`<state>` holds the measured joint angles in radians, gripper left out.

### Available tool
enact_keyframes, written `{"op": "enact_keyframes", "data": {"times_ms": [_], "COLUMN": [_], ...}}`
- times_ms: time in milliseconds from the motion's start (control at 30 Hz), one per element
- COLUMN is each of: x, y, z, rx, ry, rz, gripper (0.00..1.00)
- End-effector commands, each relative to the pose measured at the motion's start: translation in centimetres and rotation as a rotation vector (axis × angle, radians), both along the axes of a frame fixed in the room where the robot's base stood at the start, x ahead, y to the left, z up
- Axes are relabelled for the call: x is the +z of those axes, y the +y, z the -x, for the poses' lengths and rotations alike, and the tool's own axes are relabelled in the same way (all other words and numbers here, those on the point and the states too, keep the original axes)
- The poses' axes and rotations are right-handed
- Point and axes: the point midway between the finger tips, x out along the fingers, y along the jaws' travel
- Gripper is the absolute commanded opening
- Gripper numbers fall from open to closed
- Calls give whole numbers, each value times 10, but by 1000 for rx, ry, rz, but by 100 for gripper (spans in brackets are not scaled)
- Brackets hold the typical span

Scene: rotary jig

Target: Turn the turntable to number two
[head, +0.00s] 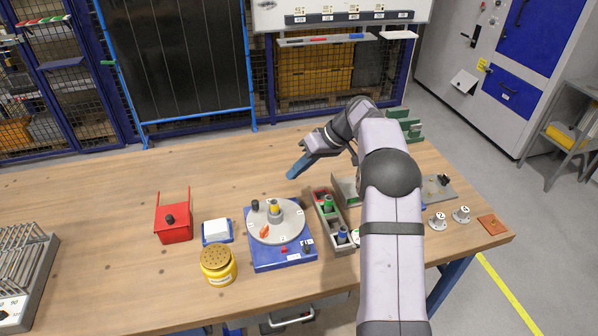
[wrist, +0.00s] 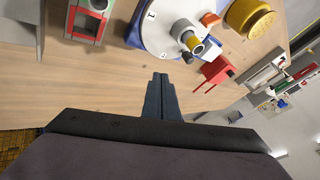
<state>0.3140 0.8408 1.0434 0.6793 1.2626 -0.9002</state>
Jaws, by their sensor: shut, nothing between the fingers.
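The turntable (head: 290,230) is a round light-grey disc on a blue base (head: 268,262), near the middle of the table. On the disc stand a centre post with a yellow top (head: 274,206), a black knob (head: 255,205) at its left rim and an orange part (head: 264,231). A red pointer (head: 284,249) is at the front edge. Which number faces it is too small to tell. The disc also shows in the wrist view (wrist: 157,38), with a mark like a 1. My gripper (head: 292,176) is shut and empty, above the table behind the disc; its fingers (wrist: 160,77) touch nothing.
A grey tray (head: 336,232) with red and green compartments stands close right of the turntable. A red box (head: 174,222), a white block on a blue tray (head: 217,231) and a yellow jar (head: 218,265) stand to its left. The table behind the turntable is clear.

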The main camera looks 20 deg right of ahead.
Motion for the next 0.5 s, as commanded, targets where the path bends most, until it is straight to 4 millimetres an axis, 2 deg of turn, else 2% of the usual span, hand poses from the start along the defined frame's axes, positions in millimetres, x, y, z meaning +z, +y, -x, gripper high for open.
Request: {"op": "enact_keyframes", "data": {"times_ms": [267, 500], "x": [11, 1], "y": [-7, -13], "z": [2, 15], "rx": [0, -22], "ry": [-1, 28], "rz": [1, -40], "gripper": [0, 0]}}
